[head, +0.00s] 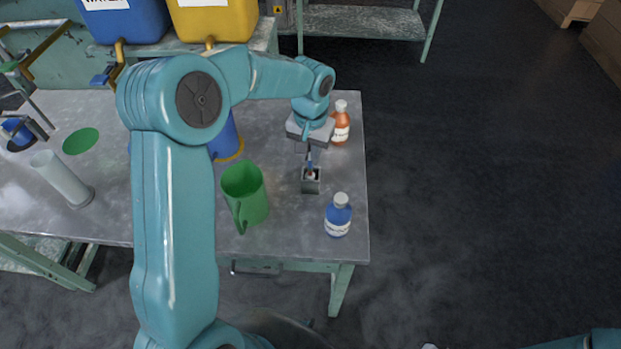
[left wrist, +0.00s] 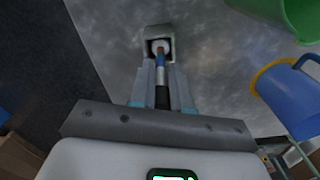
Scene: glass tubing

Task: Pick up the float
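The float (head: 310,164) is a slim upright stem with blue, white and dark bands and a reddish part low down. Its lower end is in a small square grey holder (head: 311,187) near the table's right side. My left gripper (head: 309,150) is above the holder, pointing down. In the left wrist view, the fingers of the left gripper (left wrist: 162,82) lie on both sides of the float (left wrist: 161,72), with no clear gap, so it looks shut on the stem. The float's end is inside the holder's mouth (left wrist: 158,35). My right gripper is out of view.
A green mug (head: 245,195) stands left of the holder, a blue bottle (head: 338,217) in front-right, and an orange bottle (head: 341,125) behind. A blue jug (head: 225,137) is partly hidden by my arm. A clear cylinder (head: 62,180) stands at the left. Floor is open to the right.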

